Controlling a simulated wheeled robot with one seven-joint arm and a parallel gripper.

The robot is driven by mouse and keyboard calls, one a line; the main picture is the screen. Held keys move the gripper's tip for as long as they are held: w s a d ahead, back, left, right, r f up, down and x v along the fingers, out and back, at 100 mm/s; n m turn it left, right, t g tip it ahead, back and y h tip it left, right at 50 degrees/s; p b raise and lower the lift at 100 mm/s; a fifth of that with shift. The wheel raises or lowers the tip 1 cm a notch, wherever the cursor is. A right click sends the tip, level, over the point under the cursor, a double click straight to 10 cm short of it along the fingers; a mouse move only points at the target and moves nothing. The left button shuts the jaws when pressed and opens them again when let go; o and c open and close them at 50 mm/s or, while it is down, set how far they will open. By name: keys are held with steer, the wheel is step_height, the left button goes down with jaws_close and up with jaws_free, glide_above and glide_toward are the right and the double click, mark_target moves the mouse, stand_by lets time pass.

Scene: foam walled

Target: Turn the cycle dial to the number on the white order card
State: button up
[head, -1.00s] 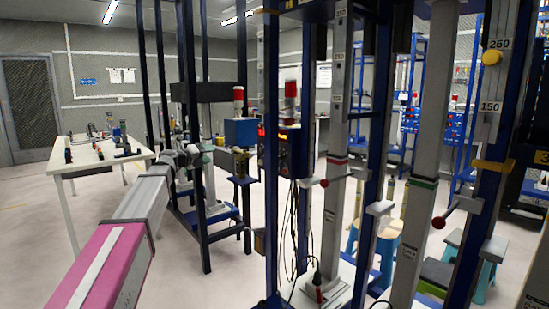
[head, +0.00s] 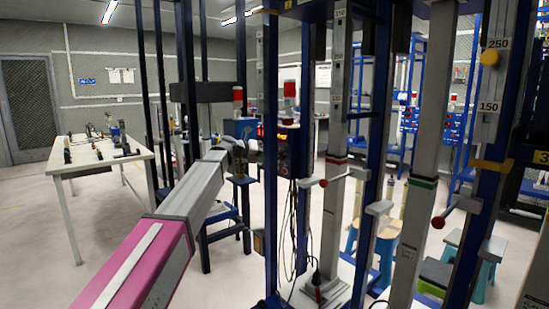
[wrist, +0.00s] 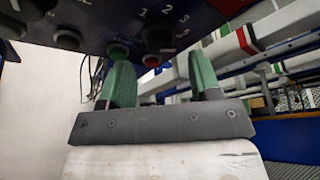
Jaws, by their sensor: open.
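The cycle dial (wrist: 158,38) is a dark knob at the top of the wrist view, on a dark blue panel (wrist: 215,18) with white numbers, 1, 2 and 3 among them, around it. Where its pointer stands I cannot tell. My gripper (wrist: 158,62) is open, its two green fingers apart, below and in front of the dial and touching nothing that I can see. In the head view my gripper (head: 243,151) is beside the control box (head: 286,150) with red lit digits, mostly hidden behind posts. I cannot make out the white order card in either view.
A green button (wrist: 118,50) and a red button (wrist: 151,60) sit just below the dial, close to the fingers. Upright posts (head: 336,110) and hanging cables (head: 293,225) stand right of my arm. A white table (head: 95,160) is at left.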

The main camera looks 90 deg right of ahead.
steer(key=shift+x, duration=1.95)
steer(key=c, duration=0.9)
steer(key=shift+n, duration=0.3)
steer(key=shift+f+n+g+h, duration=0.25)
steer(key=shift+n+g, duration=0.65)
steer(key=shift+n, duration=1.35)
steer(key=shift+f+n+g+h, duration=0.2)
steer(key=shift+n+g, duration=0.7)
steer(key=shift+n, duration=1.4)
steer(key=shift+f+n+g+h, duration=0.2)
steer(key=shift+n+g, duration=0.7)
steer(key=shift+n, duration=1.35)
steer(key=shift+r, duration=0.1)
